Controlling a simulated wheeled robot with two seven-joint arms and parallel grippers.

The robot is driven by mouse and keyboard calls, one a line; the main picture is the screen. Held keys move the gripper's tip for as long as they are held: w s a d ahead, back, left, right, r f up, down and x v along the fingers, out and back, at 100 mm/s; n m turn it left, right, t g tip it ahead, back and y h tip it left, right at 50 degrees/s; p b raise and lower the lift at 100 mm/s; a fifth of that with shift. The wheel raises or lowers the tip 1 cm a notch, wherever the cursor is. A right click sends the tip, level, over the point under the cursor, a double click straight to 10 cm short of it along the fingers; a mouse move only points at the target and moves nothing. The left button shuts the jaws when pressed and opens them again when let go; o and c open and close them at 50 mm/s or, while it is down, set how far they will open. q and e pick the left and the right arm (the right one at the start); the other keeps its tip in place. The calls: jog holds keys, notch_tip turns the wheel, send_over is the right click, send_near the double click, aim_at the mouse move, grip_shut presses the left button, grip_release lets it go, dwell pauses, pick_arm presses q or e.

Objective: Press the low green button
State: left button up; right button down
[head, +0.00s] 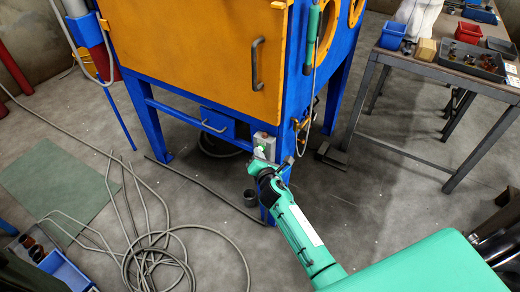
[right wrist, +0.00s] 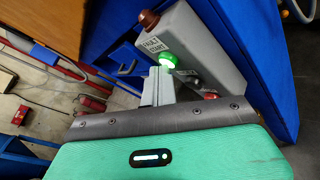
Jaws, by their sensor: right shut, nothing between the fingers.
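A grey control box (right wrist: 205,45) is mounted on the blue frame of the orange cabinet, and it also shows small in the head view (head: 264,141). In the right wrist view, a lit green button (right wrist: 168,61) sits on the box face by a label reading FAULT and START. A red-brown dome (right wrist: 148,19) is at one end and a red button (right wrist: 210,96) at the other. My right gripper (right wrist: 160,73) is shut and empty, its fingertips right beside the green button. I cannot tell whether they touch it. My left gripper is not in view.
The orange cabinet door (head: 200,50) with its handle is above and left of the box. A blue leg stands beneath the box. Loose hose (head: 150,255) lies on the floor at left. A workbench (head: 440,70) with bins and trays stands at right.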

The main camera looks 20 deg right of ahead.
jog(key=shift+a, duration=0.1)
jog(key=shift+s+a, duration=0.55)
jog(key=s+a, duration=0.1)
jog(key=a, duration=0.1)
jog(key=s+a, duration=0.2)
dwell(0.4)
dwell(0.6)
